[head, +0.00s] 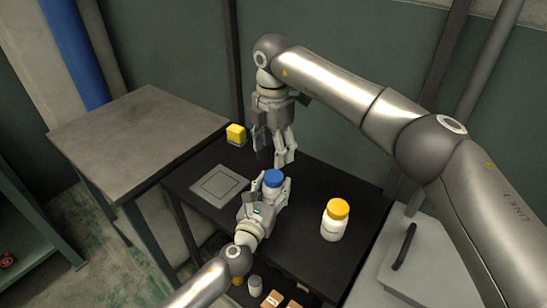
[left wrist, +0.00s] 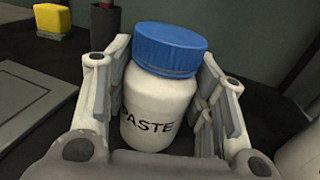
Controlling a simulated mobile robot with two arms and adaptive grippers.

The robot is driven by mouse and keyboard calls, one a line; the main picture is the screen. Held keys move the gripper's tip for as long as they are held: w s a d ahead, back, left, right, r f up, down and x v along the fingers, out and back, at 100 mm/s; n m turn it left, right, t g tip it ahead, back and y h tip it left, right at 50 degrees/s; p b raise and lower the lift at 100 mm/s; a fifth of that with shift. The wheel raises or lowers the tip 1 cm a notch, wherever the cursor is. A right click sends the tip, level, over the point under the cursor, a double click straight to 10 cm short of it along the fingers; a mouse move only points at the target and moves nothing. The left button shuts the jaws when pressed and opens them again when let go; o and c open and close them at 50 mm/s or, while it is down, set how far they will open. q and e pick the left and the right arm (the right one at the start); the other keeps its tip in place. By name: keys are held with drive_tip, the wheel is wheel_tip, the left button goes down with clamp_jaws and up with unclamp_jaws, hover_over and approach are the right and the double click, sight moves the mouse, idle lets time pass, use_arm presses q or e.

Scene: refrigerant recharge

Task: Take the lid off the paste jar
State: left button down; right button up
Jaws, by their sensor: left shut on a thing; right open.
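The paste jar is a white jar (left wrist: 155,108) marked "PASTE" with a blue lid (left wrist: 170,48) on top. It is upright on the black table, and the lid (head: 273,178) also shows in the head view. My left gripper (head: 268,194) is shut around the jar's body, one finger on each side; the fingers flank it in the left wrist view (left wrist: 160,115). My right gripper (head: 273,160) is open and empty, pointing down just behind and above the lid, apart from it. Much of the jar body is hidden by my left gripper in the head view.
A white jar with a yellow lid (head: 335,220) stands to the right on the black table (head: 300,245). A yellow block (head: 236,134) sits at the back left. A flat grey plate (head: 219,185) lies left. A grey table (head: 135,125) adjoins; small items sit on a shelf below.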

sight(274, 175)
drive_tip(key=m, duration=1)
drive_tip(key=shift+f, duration=4.05)
drive_tip(key=shift+c, duration=0.2)
